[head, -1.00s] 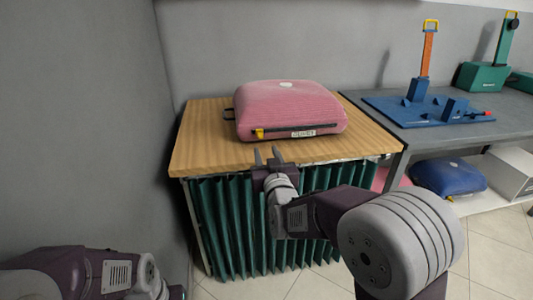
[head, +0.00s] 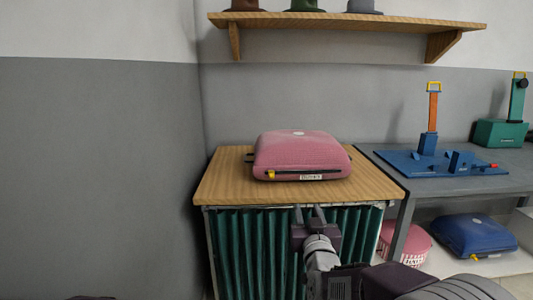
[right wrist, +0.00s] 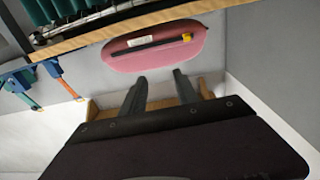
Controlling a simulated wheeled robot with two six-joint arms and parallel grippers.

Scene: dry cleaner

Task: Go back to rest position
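My right gripper (head: 310,214) is in front of the wooden table's front edge, below the pink case. In the right wrist view its two fingers (right wrist: 160,82) stand apart with nothing between them. The pink case (head: 300,155) lies on the wooden tabletop (head: 225,186); it also shows in the right wrist view (right wrist: 125,53), apart from the fingers. My left gripper is not visible; only a dark sliver of my left arm shows at the bottom left of the head view.
A green curtain (head: 250,250) hangs under the tabletop. To the right, a grey table (head: 385,162) bears a blue device (head: 440,162) and a green device (head: 500,133). Below are a blue case (head: 473,235) and a pink basket (head: 405,245). A wall shelf (head: 350,20) holds hats.

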